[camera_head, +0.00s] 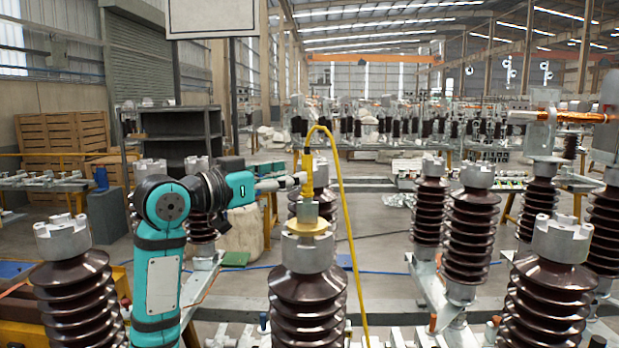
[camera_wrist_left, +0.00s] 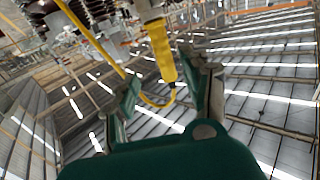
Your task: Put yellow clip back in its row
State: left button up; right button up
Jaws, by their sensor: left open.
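The yellow clip (camera_head: 307,172) stands upright above the metal cap (camera_head: 308,250) of the front middle brown insulator (camera_head: 308,305). A yellow cable (camera_head: 345,225) loops from its top and hangs down on the right. My left gripper (camera_head: 296,181) reaches in from the left at the clip's height, its tips beside the clip. In the left wrist view the yellow clip (camera_wrist_left: 161,50) lies between the two spread fingers of the left gripper (camera_wrist_left: 166,88). I cannot tell whether either finger touches it. My right gripper is not in view.
More ribbed brown insulators stand at the front left (camera_head: 78,295), at the right (camera_head: 470,235) and at the front right (camera_head: 553,295). A metal holder with an orange rod (camera_head: 575,117) is at the upper right. Grey floor (camera_head: 385,245) shows behind the middle insulator.

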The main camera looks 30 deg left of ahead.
aim_at(303, 170)
pick_arm(q)
jog(key=shift+p+x, duration=0.4)
jog(key=shift+x, duration=0.5)
jog(key=shift+w+r+p, duration=0.2)
jog(key=shift+w+p, duration=0.35)
jog(key=shift+w+r+p, duration=0.2)
jog(key=shift+w+p, duration=0.35)
jog(key=shift+f+p+x, duration=0.25)
jog(key=shift+p+x, duration=0.2)
jog(key=shift+x, duration=0.75)
jog(key=shift+w+f, duration=0.1)
jog(key=shift+w, duration=0.1)
jog(key=shift+s+a, duration=0.1)
jog(key=shift+s, duration=0.1)
jog(key=shift+c, duration=0.5)
jog(key=shift+w, duration=0.15)
grip_shut()
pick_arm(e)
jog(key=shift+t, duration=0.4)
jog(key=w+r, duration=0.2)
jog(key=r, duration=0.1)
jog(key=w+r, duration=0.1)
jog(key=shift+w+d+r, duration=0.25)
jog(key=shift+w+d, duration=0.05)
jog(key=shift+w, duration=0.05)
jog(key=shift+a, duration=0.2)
